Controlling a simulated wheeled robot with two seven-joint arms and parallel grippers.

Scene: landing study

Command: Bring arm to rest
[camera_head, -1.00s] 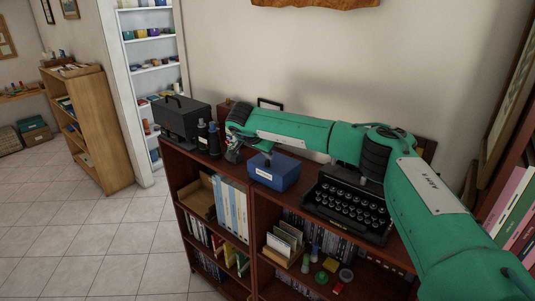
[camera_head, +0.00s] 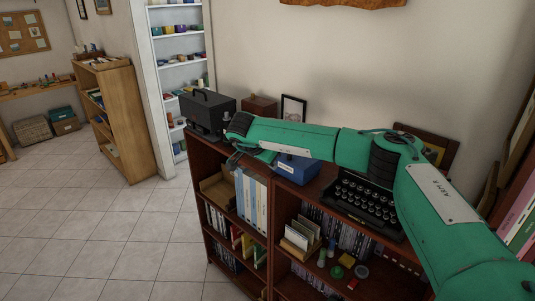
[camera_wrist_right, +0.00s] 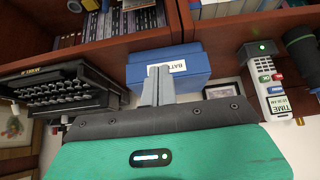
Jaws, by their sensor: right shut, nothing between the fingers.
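My right arm (camera_head: 310,143), green with dark joints, reaches from the lower right across the top of a dark red bookcase. My left gripper is not in view.
On the bookcase stand a black case (camera_head: 207,112), the blue box (camera_head: 297,169) and a black typewriter (camera_head: 365,201). A handset (camera_wrist_right: 266,80) and a dark cylinder (camera_wrist_right: 302,48) show in the wrist view. Tiled floor (camera_head: 120,243) lies open at the left.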

